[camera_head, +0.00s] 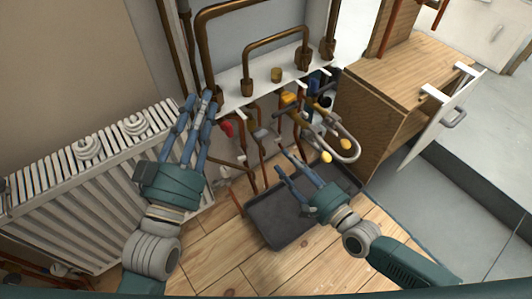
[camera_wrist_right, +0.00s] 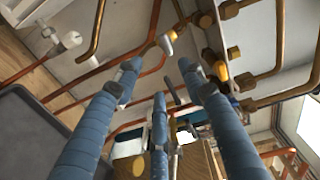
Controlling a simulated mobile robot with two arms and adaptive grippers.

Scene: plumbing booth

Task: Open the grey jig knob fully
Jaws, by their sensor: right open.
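A small grey fitting (camera_head: 263,135), which looks like the grey jig knob, sits on the pipework below the white shelf. I cannot tell how far it is turned. My right gripper (camera_head: 284,162) is open and empty, below and to the right of that fitting, apart from it, with its fingers pointing up toward the pipes. In the right wrist view its three spread blue fingers (camera_wrist_right: 160,78) hold nothing. My left gripper (camera_head: 199,103) is raised in front of the copper pipes, right of the radiator, with its fingers apart and nothing visible between them.
A red knob (camera_head: 227,128) and a yellow fitting (camera_head: 288,98) sit close by on the pipes. A dark tray (camera_head: 285,222) lies on the floor below.

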